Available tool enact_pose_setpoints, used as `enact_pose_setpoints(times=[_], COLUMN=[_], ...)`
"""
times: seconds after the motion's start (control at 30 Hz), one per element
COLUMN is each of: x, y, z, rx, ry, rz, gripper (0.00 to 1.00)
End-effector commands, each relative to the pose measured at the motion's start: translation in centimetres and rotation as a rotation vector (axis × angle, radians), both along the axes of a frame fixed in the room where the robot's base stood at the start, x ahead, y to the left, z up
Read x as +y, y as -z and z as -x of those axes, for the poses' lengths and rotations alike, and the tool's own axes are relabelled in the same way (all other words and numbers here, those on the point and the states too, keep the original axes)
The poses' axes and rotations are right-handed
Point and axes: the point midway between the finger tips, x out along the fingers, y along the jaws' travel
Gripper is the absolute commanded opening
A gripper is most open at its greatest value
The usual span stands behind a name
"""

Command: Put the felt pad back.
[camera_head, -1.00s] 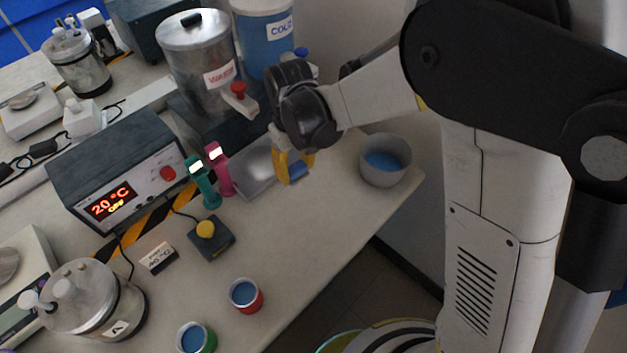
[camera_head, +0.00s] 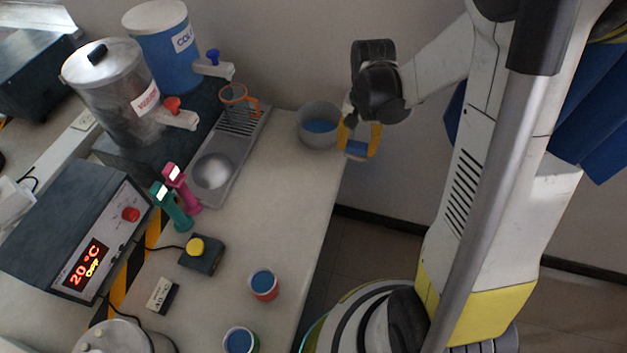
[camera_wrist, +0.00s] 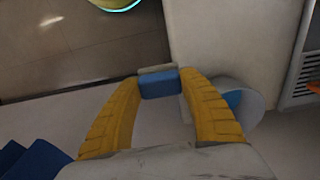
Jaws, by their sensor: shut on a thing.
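My gripper (camera_head: 358,143), with yellow fingers, is shut on a small blue block with a pale grey strip along one side, apparently the felt pad (camera_head: 356,149). In the wrist view the felt pad (camera_wrist: 158,84) spans the gap between the two fingertips (camera_wrist: 160,82). In the head view my gripper is just right of the grey pot with blue contents (camera_head: 318,138), by the bench's right edge. I cannot tell its height or whether it touches anything.
The bench (camera_head: 270,200) has clear room in its middle. A metal drip tray (camera_head: 212,172) lies left of the pot, with an orange-handled cup (camera_head: 235,95) at its far end. Floor (camera_head: 370,245) lies beyond the bench.

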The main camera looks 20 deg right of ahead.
Motion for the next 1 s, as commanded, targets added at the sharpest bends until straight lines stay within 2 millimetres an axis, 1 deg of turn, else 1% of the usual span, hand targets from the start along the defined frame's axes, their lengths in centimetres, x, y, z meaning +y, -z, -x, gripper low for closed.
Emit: enact_pose_setpoints(times=[0.03,0.2,0.3,0.4,0.5,0.57,0.63,0.83,0.9,1.0], x=[1.2,5.5,7.6,9.1,9.8,10.0,10.0,10.0,10.0,10.0], y=[1.0,3.8,5.0,5.8,6.2,6.4,7.0,10.1,10.4,10.2], z=[-0.3,-1.1,-1.5,-1.8,-2.0,-2.0,-2.0,-2.0,-2.0,-2.0], rx=[0.000,0.000,0.000,0.000,0.000,0.000,0.000,0.000,0.000,0.000], ry=[-0.006,-0.010,-0.009,-0.007,-0.006,-0.004,-0.004,-0.004,-0.005,-0.005], rz=[0.000,0.000,0.000,0.000,0.000,0.000,0.000,0.000,0.000,0.000], gripper=[0.10,0.10,0.10,0.10,0.10,0.10,0.10,0.10,0.10,0.10])
